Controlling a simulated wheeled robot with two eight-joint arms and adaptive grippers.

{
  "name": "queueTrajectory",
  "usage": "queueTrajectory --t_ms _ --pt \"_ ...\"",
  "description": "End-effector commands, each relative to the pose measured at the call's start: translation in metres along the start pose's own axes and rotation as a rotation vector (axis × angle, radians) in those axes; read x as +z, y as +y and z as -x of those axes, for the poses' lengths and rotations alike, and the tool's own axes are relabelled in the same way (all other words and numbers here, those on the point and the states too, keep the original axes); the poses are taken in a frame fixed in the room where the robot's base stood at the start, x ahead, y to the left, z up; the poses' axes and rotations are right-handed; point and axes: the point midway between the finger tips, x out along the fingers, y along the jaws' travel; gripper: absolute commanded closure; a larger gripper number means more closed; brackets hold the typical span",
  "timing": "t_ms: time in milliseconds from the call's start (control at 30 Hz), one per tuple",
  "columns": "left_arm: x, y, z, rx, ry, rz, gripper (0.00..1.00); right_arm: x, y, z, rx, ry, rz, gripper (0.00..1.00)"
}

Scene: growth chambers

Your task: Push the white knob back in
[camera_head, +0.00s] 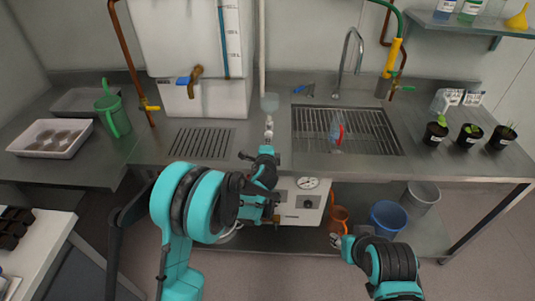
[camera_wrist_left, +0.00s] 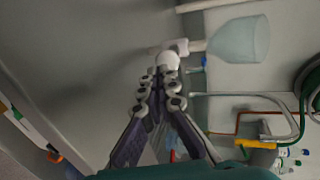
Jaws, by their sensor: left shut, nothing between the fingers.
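The white knob (camera_wrist_left: 168,61) is a small round end at the fingertips of my left gripper (camera_wrist_left: 159,76) in the left wrist view. A pale fitting behind it leads to a clear cup-like vessel (camera_wrist_left: 240,40). In the head view my left gripper (camera_head: 268,125) reaches up over the bench, just below the clear vessel (camera_head: 270,102); the knob cannot be made out there. The left fingers are shut with nothing between them. I cannot tell whether they touch the knob. My right gripper (camera_head: 340,241) is low in front of the bench, small and unclear.
A white tank (camera_head: 195,40) with a brass tap stands behind the drain grate (camera_head: 202,143). The sink (camera_head: 345,130) holds a red-and-clear bottle. A green jug (camera_head: 112,116) and white tray (camera_head: 50,138) stand left, several potted seedlings right. Buckets sit under the bench.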

Motion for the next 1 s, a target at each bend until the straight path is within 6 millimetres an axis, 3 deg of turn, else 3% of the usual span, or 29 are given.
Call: queueTrajectory --t_ms 167,567,800,1000 --pt "0.000 -0.004 -0.015 0.000 0.000 0.000 1.00 0.003 0.000 -0.004 0.000 0.000 0.000 0.60" --pt "0.000 -0.006 -0.018 0.000 0.000 0.000 1.00 0.003 0.000 -0.004 0.000 0.000 0.000 0.60" --pt "0.000 -0.012 -0.040 0.001 0.000 0.000 1.00 0.004 0.000 -0.006 0.000 0.000 0.000 0.60" --pt "0.000 -0.013 -0.041 0.001 0.000 0.000 1.00 0.004 0.000 -0.005 0.000 0.000 0.000 0.60"
